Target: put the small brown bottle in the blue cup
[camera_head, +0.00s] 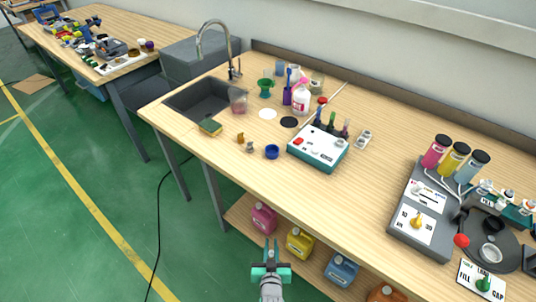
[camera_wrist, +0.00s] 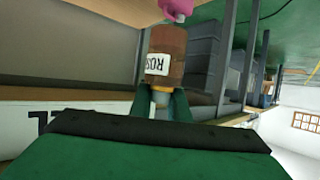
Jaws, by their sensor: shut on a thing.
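The small brown bottle (camera_wrist: 165,55), with a white label reading "ROS" upside down, is in the wrist view. My gripper (camera_wrist: 163,100) is shut on its neck end, below an orange-yellow ring, and the body points away from the fingers. In the head view my gripper (camera_head: 270,255) is in front of the table's near edge, by the lower shelf. I cannot make out the bottle in that view. The blue cup (camera_head: 272,152) stands on the wooden tabletop near its front edge, well above and apart from my gripper.
Two small brownish items (camera_head: 240,137) stand left of the cup. A white-and-teal device (camera_head: 318,148) is to its right, the sink (camera_head: 205,100) to its left. Pink (camera_head: 264,218), yellow (camera_head: 300,242) and blue (camera_head: 342,268) jugs stand on the shelf. Tabletop (camera_head: 300,185) before the device is clear.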

